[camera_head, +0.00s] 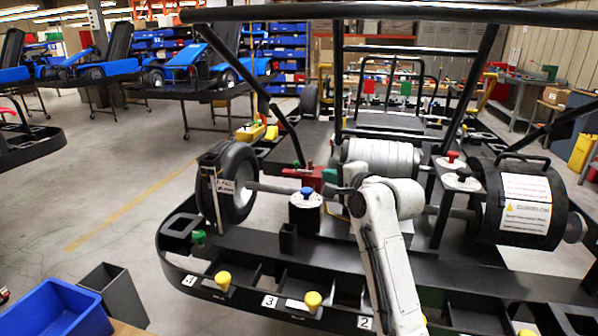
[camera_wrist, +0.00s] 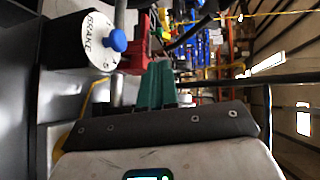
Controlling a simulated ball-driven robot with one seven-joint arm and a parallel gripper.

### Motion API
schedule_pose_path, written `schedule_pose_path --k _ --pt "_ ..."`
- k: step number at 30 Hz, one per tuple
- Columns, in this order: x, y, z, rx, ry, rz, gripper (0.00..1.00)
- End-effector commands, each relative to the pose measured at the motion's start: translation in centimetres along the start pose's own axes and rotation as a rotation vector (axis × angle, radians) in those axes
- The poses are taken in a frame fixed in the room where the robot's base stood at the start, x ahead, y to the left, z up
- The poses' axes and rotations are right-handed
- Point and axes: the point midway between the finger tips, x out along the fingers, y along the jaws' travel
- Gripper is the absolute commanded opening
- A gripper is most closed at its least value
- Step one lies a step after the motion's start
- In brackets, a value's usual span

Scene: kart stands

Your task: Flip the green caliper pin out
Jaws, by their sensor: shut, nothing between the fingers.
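The red brake caliper (camera_head: 300,178) sits on the axle to the right of the rear tyre in the head view. A tiny green spot, perhaps the green caliper pin (camera_head: 296,163), shows at its top left; its position is too small to read. My gripper (camera_head: 330,176) has teal-green fingers and is just right of the caliper. In the wrist view, my gripper (camera_wrist: 157,68) is shut and empty, its fingertips close to the red caliper (camera_wrist: 138,42). Contact cannot be told. No green pin can be made out there.
A black drum marked BRAKE with a blue knob (camera_head: 307,192) stands in front of the caliper; it also shows in the wrist view (camera_wrist: 95,42). The black tyre (camera_head: 234,183) is left. The numbered tray (camera_head: 262,285) with yellow knobs runs along the front.

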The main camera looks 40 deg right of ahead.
Motion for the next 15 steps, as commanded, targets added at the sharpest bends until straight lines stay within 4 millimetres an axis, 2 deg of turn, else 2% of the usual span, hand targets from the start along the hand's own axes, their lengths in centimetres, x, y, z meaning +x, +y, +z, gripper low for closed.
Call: schedule_pose_path --k 11,15 --pt "0.1 0.0 0.0 0.000 0.000 0.000 0.00" --pt "1.0 0.0 0.0 -0.001 -0.001 0.002 0.00"
